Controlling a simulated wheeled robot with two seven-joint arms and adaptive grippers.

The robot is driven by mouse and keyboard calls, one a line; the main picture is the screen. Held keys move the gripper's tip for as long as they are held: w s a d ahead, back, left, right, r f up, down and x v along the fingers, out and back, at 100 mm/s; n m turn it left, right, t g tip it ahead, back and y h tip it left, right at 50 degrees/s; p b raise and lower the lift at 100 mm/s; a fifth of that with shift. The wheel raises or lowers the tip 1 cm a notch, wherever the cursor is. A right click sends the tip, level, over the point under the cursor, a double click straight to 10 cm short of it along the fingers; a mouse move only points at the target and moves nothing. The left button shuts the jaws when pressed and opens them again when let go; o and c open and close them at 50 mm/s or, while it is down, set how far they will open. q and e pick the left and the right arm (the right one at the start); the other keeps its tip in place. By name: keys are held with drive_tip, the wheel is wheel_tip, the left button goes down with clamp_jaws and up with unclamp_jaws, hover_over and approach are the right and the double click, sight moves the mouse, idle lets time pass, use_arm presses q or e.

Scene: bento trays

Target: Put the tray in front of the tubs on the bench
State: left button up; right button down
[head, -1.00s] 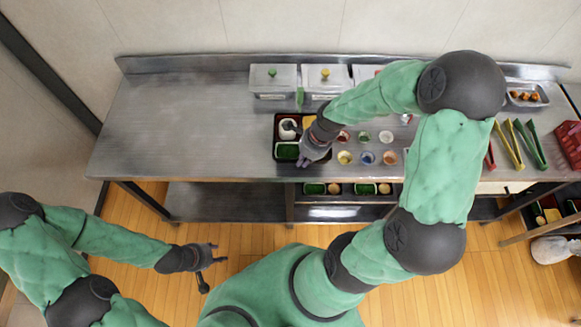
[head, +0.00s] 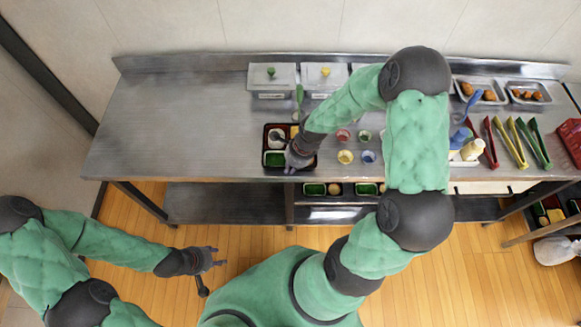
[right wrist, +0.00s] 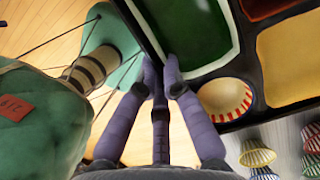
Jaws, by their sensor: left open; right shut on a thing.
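The black tray (head: 266,141) is over the bench in the head view, in front of the lidded tubs. It has a green compartment and a white cup. My right gripper (head: 292,160) is at its front edge. In the right wrist view, my right gripper (right wrist: 161,75) is shut on the black tray rim (right wrist: 251,62), beside the green compartment. Whether the tray touches the bench, I cannot tell. A tub with a green knob (head: 272,83) and a tub with a yellow knob (head: 325,83) stand at the back. My left gripper (head: 214,258) is open and empty before the bench.
The metal bench (head: 180,115) is clear left of the tray. Small cups, including a blue one (head: 368,157), stand right of it. My right arm hides part of the bench.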

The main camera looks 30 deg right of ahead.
drive_tip(key=shift+f, duration=0.1)
drive_tip(key=shift+f, duration=0.15)
drive_tip(key=c, duration=1.4)
unclamp_jaws()
